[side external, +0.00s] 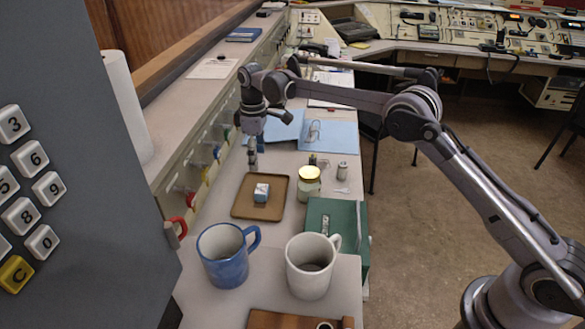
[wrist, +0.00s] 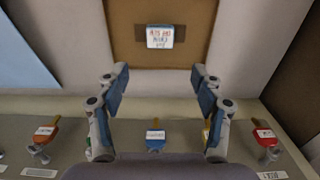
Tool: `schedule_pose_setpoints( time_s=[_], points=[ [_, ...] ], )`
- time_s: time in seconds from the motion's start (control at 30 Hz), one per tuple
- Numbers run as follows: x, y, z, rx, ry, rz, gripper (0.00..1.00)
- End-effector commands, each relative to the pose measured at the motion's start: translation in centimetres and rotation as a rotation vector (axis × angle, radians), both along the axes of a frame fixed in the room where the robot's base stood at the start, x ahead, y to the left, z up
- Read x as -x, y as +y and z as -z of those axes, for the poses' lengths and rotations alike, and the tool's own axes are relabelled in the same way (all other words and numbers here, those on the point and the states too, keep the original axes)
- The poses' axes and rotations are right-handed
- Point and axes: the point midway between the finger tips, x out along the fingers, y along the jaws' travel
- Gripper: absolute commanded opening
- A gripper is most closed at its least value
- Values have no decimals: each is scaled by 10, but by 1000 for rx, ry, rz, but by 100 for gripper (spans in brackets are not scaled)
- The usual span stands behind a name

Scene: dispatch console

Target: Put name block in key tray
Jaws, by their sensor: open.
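The name block (side external: 262,191), a small white and blue block with writing on top, sits in the brown key tray (side external: 243,208). In the wrist view the block (wrist: 160,37) lies inside the tray (wrist: 200,12), with a darker patch around it. My gripper (side external: 252,160) is above the far edge of the tray in the side view, apart from the block. In the wrist view my gripper (wrist: 160,92) has its fingers spread wide with nothing between them, and the block is beyond the fingertips.
A glass jar (side external: 308,184) stands right of the tray, and a green box (side external: 335,225) is nearer. A blue mug (side external: 224,262) and a white mug (side external: 310,268) stand in front. Keys with coloured tags (wrist: 155,137) hang along the panel at the left.

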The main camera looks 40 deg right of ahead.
Motion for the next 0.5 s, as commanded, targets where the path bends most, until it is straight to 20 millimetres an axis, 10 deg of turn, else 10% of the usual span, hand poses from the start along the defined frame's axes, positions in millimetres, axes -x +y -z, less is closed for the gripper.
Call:
schedule_pose_setpoints(
  time_s=[0.5],
  points=[
    [66, -37, -111, -38, -168, 217, 67]
  ],
)
